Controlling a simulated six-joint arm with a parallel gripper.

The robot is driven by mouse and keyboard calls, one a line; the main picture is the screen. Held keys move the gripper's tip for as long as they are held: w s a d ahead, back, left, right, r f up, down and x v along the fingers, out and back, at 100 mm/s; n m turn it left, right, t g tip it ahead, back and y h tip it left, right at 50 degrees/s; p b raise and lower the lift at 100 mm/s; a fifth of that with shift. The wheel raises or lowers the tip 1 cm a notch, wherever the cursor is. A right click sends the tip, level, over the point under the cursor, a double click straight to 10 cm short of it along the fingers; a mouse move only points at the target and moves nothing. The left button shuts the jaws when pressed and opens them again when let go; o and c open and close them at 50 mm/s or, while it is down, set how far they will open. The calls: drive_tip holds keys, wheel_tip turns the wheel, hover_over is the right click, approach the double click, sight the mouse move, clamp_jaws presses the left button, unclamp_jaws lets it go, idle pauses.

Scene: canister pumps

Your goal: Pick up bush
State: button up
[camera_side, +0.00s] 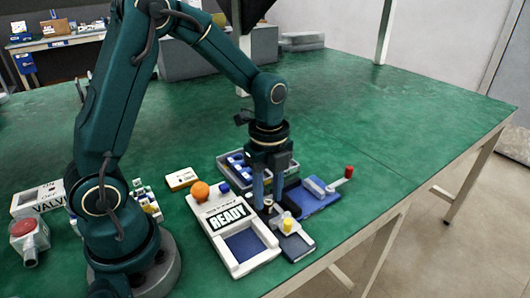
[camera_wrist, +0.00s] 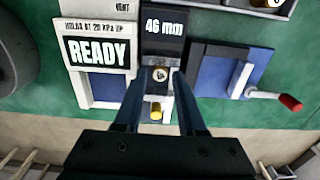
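The bush (camera_wrist: 161,74) looks like a small pale ring with a dark centre. It sits on the narrow dark fixture labelled 46 mm (camera_wrist: 163,26). In the side view the bush (camera_side: 268,202) shows small and partly hidden among my fingers. My gripper (camera_wrist: 159,76) points down with its two fingers on either side of the bush, and a gap shows on each side. In the side view my gripper (camera_side: 268,201) is low over the fixture. A yellow knob (camera_wrist: 156,111) stands on the fixture in front of the bush.
The white READY panel (camera_side: 233,235) is left of the fixture. A blue plate with a red-knobbed lever (camera_side: 348,172) is to the right. A grey tray (camera_side: 222,161) with blue and white contents lies behind. The bench's front edge is close; its far right is clear.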

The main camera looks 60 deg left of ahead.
drive_tip(key=shift+f, duration=1.1)
clamp_jaws()
drive_tip(key=shift+r, duration=0.2)
drive_tip(key=shift+r, duration=0.6)
wheel_tip(320, 180, up, 3)
drive_tip(key=shift+w+f, duration=0.1)
drive_tip(key=shift+f, duration=0.05)
drive_tip(key=s+a+r, duration=0.5)
drive_tip(key=a+r, duration=0.1)
drive_tip(key=a, duration=0.4)
drive_tip(key=shift+s+a+r, duration=0.15)
drive_tip(key=shift+s+r, duration=0.2)
drive_tip(key=shift+r, duration=0.05)
